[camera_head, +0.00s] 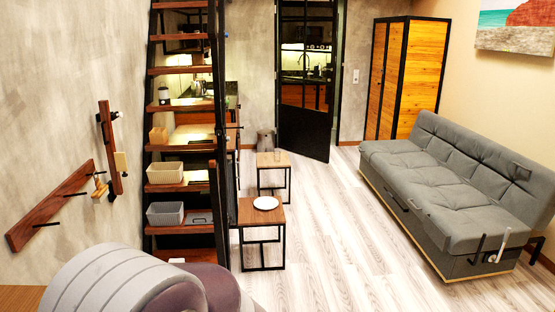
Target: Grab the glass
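A small, dark, glass-like vessel (266,140) shows at the back edge of the far wooden side table (274,160). It is too small and blurred to be sure that it is the glass. Two slim, upright dark fingers with a gap between them, apparently my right gripper (490,244), show at the lower right in front of the sofa's near end. They look open and empty, well apart from the vessel. My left gripper is not in view.
A nearer side table (246,214) bears a white plate (265,203). Steep shelf-like stairs (180,70) stand left of the tables. A grey sofa (450,190) lines the right. Rounded grey seating (110,285) fills the lower left. The floor between tables and sofa (335,225) is clear.

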